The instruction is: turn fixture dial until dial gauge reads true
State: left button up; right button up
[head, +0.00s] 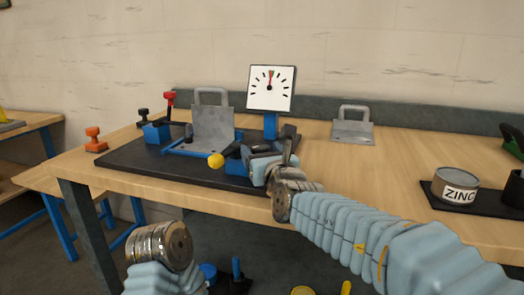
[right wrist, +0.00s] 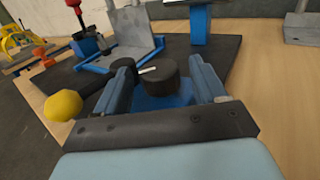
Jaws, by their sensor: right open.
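The dial gauge (head: 271,88) has a square white face on a blue post. Its needle points about straight up, near a red mark; the exact reading is too small to tell. The fixture dial (right wrist: 157,77) is a dark round knob with a white mark, on a blue block. My right gripper (head: 273,155) is at the fixture's right side. In the right wrist view its blue fingers (right wrist: 165,75) are open, one on each side of the dial. I cannot tell whether they touch it. In the head view the gripper hides the dial.
A black base plate (head: 125,159) carries the fixture, a grey metal bracket (head: 212,127), a red-knobbed clamp (head: 169,98) and a yellow ball knob (head: 215,160). Another bracket (head: 353,127) stands behind. A zinc tin (head: 457,186) is at the right. The table between is clear.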

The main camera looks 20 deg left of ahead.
jog(key=shift+c, duration=0.2)
jog(key=c, duration=1)
jog(key=shift+a, duration=0.1)
jog(key=shift+c, duration=0.2)
jog(key=shift+a+m+h, duration=0.1)
jog(key=shift+m+h, duration=0.2)
jog(key=shift+h, duration=0.1)
jog(key=shift+m+t+h, duration=1)
jog(key=shift+m+h, duration=0.4)
jog(key=shift+h, duration=0.6)
jog(key=shift+a, duration=0.1)
jog(key=o, duration=1.1)
jog(key=shift+s, duration=0.1)
